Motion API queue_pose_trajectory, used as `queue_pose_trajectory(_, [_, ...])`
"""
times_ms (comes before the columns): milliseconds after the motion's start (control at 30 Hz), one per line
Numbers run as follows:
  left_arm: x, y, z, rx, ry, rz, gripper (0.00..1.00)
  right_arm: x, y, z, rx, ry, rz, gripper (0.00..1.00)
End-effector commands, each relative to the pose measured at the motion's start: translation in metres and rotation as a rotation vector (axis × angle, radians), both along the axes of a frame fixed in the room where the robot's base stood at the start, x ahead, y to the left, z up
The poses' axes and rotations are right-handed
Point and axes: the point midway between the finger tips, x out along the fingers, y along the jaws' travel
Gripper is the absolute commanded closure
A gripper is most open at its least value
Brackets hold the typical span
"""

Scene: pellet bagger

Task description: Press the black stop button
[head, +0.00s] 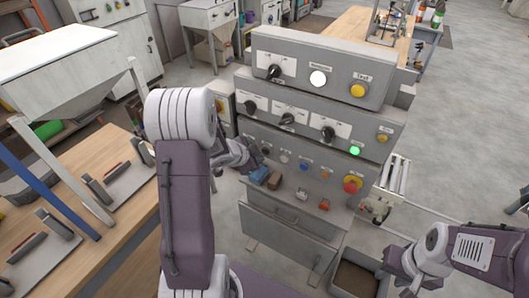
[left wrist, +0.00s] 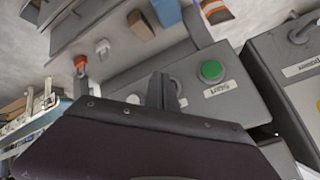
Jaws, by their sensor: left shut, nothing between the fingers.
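The black stop button (head: 265,152) seems to be the dark round one at the left of the lower button row on the grey panel; its label is too small to read. My left gripper (head: 252,163) is shut and empty, right at this button. In the left wrist view the shut fingers (left wrist: 168,88) stand in front of a grey button ring (left wrist: 178,88) and hide most of it; I cannot tell whether they touch. A green button (left wrist: 212,71) sits beside it. My right arm's end (head: 395,262) is low at the right; its fingers are not clear.
A blue block (head: 258,174) and a brown block (head: 274,180) lie on the ledge below the buttons. A red emergency button (head: 352,184) and a lit green lamp (head: 354,151) are further right. A wooden bench (head: 140,215) stands at the left.

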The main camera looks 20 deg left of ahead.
Motion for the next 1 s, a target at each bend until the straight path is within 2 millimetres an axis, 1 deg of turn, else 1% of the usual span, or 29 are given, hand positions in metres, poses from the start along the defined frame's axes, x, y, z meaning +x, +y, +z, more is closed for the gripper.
queue_pose_trajectory(333, [0.001,0.0,0.0,0.0,0.0,0.0,1.0,0.0,0.0,0.001,0.0,0.0,0.0,0.66])
queue_pose_trajectory(567, [0.009,-0.001,0.001,0.0,0.001,-0.001,1.0,0.0,0.0,0.006,0.0,0.0,0.0,0.66])
queue_pose_trajectory(1000, [0.011,-0.001,0.001,0.0,0.0,0.0,1.0,0.0,0.0,0.007,0.0,0.0,0.0,0.66])
